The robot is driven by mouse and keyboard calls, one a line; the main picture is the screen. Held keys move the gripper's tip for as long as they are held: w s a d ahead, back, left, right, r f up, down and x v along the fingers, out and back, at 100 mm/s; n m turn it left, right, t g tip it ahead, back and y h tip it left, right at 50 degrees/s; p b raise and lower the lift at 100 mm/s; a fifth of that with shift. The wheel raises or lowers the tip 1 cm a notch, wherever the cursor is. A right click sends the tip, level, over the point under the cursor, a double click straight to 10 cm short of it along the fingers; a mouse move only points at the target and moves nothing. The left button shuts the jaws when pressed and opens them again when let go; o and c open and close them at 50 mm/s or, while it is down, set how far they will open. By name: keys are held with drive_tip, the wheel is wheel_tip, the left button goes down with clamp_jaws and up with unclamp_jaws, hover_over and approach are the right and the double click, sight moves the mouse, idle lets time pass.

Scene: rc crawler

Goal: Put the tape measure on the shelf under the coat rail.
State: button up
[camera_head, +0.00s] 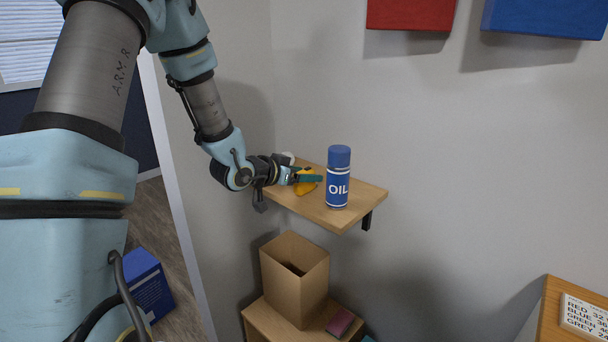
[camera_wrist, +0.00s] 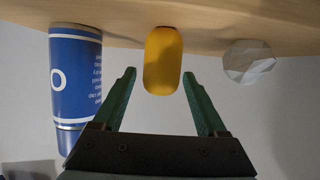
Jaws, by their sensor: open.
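A rounded yellow thing, which looks like the tape measure (camera_head: 306,188), sits on a wooden wall shelf (camera_head: 358,194). It is partly hidden by my gripper in the head view. In the wrist view, which is upside down, the yellow tape measure (camera_wrist: 163,60) stands on the shelf board (camera_wrist: 215,16). My gripper (camera_head: 319,174) is open at the shelf, with green fingers. In the wrist view, the fingertips of my gripper (camera_wrist: 159,73) are on either side of the tape measure, with a gap visible on each side. No coat rail is in view.
A blue oil can (camera_head: 339,180) stands close by on the shelf; it also shows in the wrist view (camera_wrist: 76,80). A white faceted object (camera_wrist: 248,62) is on the tape measure's other side. Below stand an open cardboard box (camera_head: 296,282) and a dark red item (camera_head: 340,323).

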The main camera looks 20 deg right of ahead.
drive_tip(key=shift+r, duration=0.3)
drive_tip(key=b+v, duration=0.2)
drive_tip(key=v, duration=1)
drive_tip(key=w+a+f+n+t+y, duration=0.1)
drive_tip(key=w+a+f+n+y, duration=0.2)
drive_tip(key=a, duration=0.4)
drive_tip(key=w+a+f+n+t+y, duration=0.1)
drive_tip(key=a+n+y, duration=0.1)
drive_tip(key=a+y, duration=0.4)
drive_tip(key=s+a+f+n+g+y, duration=0.2)
drive_tip(key=s+a+n+g, duration=0.4)
drive_tip(key=s+a, duration=0.5)
drive_tip(key=shift+s+a+n+y, duration=0.2)
drive_tip(key=shift+s+n+y, duration=0.3)
drive_tip(key=shift+s, duration=0.75)
